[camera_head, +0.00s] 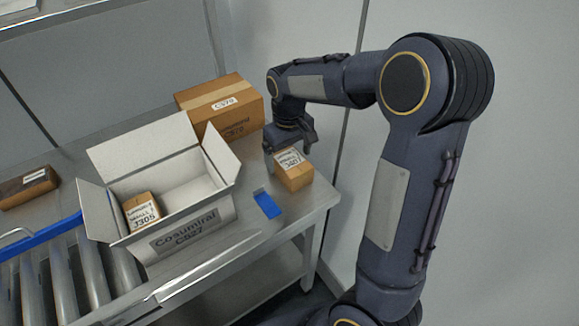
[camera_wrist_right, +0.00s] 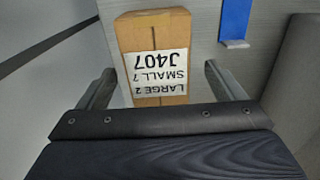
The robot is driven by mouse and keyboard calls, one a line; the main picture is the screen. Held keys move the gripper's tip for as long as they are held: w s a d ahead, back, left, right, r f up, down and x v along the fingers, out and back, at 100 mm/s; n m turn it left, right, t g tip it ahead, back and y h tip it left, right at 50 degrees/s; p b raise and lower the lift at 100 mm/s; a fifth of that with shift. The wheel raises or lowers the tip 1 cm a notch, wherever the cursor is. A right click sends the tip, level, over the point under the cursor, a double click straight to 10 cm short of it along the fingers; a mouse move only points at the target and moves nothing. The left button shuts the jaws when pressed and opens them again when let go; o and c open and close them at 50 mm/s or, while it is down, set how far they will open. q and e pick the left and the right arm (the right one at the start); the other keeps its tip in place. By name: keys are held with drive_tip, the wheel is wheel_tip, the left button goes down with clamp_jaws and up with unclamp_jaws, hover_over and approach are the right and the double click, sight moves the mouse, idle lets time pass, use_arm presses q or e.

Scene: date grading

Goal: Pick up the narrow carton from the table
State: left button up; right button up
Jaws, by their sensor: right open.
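The narrow carton (camera_head: 294,177) is a small brown box with a white label, standing near the right end of the metal table. In the right wrist view the carton (camera_wrist_right: 152,38) shows its label, "LARGE 2 SMALL 7 J407", and lies between the fingers. My right gripper (camera_head: 289,152) is open just above and behind the carton, with the arm reaching in from the right. In the wrist view its fingers (camera_wrist_right: 157,85) stand apart on either side of the carton, with gaps. My left gripper is not in view.
A larger taped carton (camera_head: 222,106) stands behind. A blue piece (camera_head: 267,204) lies near the table's front edge. A dark-topped brown box (camera_head: 29,187) and rollers (camera_head: 62,280) are at left.

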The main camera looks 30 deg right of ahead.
sight(290, 158)
wheel_tip(290, 158, down, 4)
drive_tip(key=shift+d+f, duration=0.15)
drive_tip(key=shift+c, duration=0.4)
